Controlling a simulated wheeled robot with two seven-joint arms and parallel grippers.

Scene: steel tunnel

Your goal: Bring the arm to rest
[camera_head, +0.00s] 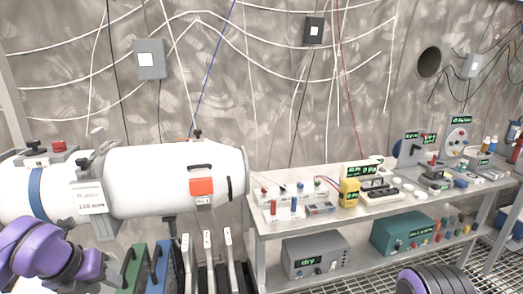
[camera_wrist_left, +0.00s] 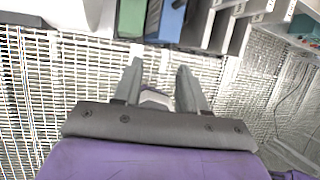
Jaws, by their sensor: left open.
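My left arm (camera_head: 48,250), purple and dark, comes in at the lower left of the head view, in front of the white cylinder; its fingers cannot be made out there. In the left wrist view my left gripper (camera_wrist_left: 159,68) shows two grey fingers standing apart. No held object shows between them, and pale metal grating lies beyond. The fingertips point toward a green binder (camera_wrist_left: 131,18) and a blue binder (camera_wrist_left: 166,20), without visible contact. My right gripper is not in view.
A large white cylinder (camera_head: 150,182) lies along the left. A grey bench (camera_head: 300,225) with instruments, small bottles and a yellow device (camera_head: 349,193) runs right. Upright binders and slotted grey holders (camera_head: 207,255) stand below the cylinder. Open grating floor (camera_head: 375,280) shows below the bench.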

